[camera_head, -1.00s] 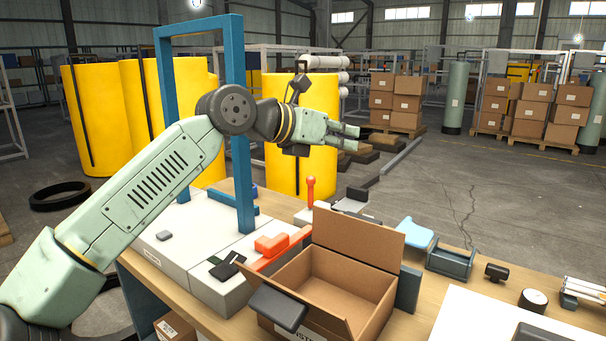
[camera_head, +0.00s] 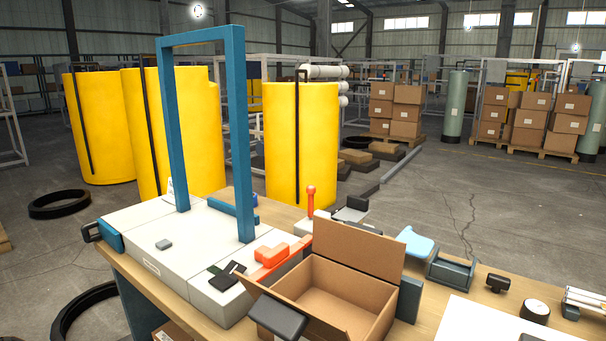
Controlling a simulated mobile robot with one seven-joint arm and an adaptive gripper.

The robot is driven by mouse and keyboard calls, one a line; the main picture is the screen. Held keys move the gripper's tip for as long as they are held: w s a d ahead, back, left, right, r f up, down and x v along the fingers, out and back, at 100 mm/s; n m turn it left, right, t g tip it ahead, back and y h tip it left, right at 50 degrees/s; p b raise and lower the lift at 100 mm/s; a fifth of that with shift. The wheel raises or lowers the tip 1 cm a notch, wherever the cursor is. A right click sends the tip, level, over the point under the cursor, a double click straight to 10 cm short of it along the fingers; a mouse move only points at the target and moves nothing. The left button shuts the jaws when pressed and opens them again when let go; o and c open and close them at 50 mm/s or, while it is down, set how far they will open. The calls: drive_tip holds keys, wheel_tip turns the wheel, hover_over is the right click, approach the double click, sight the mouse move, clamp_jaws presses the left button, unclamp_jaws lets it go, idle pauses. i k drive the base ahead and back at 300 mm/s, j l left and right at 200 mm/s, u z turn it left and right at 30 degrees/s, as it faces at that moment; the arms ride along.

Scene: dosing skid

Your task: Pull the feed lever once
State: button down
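A red lever (camera_head: 311,200) with a round knob stands about upright on a small white base on the bench, behind the open cardboard box; it is probably the feed lever. Its lower end is small in the picture, and I cannot read any label on it. My gripper and arm are out of view, so I cannot see whether the gripper is open or shut.
An open cardboard box (camera_head: 365,247) stands in front of the lever. A blue frame (camera_head: 244,150) rises from the white housing (camera_head: 140,225) to the left. Orange blocks (camera_head: 270,254) lie between. A blue tray (camera_head: 450,270) sits to the right. Yellow tanks (camera_head: 300,130) stand behind.

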sight(311, 189)
drive_tip(key=i+u, duration=0.8)
drive_tip(key=k+l, duration=0.05)
drive_tip(key=k, duration=0.05)
